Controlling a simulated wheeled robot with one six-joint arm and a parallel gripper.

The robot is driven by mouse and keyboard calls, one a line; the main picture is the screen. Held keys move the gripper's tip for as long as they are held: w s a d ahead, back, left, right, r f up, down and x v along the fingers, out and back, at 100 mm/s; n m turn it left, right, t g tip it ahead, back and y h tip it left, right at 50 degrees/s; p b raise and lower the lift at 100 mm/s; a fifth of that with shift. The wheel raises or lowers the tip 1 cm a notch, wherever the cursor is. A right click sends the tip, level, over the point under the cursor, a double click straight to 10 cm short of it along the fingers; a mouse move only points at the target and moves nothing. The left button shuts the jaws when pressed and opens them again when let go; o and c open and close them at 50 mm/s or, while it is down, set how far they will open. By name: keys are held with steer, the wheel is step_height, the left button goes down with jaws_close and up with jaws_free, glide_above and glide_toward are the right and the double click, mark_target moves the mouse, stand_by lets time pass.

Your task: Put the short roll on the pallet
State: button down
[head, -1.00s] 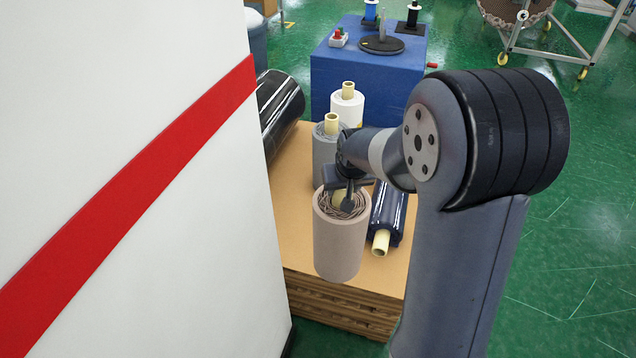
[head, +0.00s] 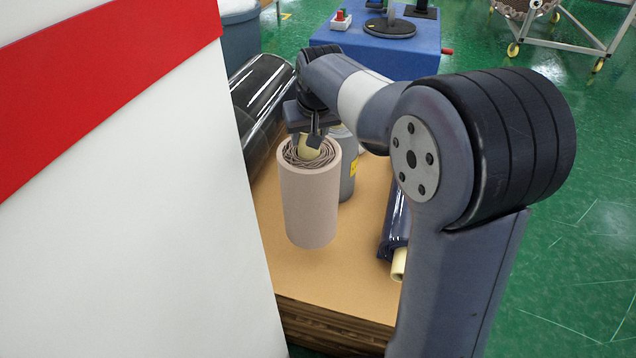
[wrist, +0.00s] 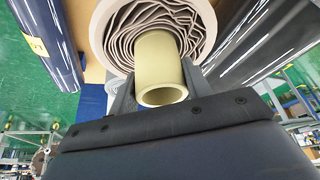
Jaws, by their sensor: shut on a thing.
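The short roll (head: 309,205) is pinkish-beige, with a crinkled top end and a pale yellow core (head: 309,150). It is upright, over the pallet's tan top. I cannot tell whether its base touches the top. My gripper (head: 312,140) is above it, shut on the core. In the wrist view the core (wrist: 160,72) sits between the two dark fingers, with the roll's wrinkled end (wrist: 120,25) behind. The pallet (head: 340,290) has a flat tan top and layered wooden sides; the white panel and my arm hide parts of it.
A grey roll (head: 348,172) stands just behind the short roll. A dark blue roll (head: 396,228) lies at the right, partly behind my arm. A large black roll (head: 262,95) lies at the back left. A white panel with a red stripe (head: 110,200) blocks the left. The front of the pallet top is clear.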

mark_target(316, 164)
step_height(316, 164, down, 10)
steer(key=shift+r+b, duration=0.25)
steer(key=shift+b, duration=0.8)
steer(key=shift+f, duration=0.15)
steer(key=c, duration=0.7)
jaws_free()
steer(key=p+v, duration=0.2)
steer(key=v, duration=1)
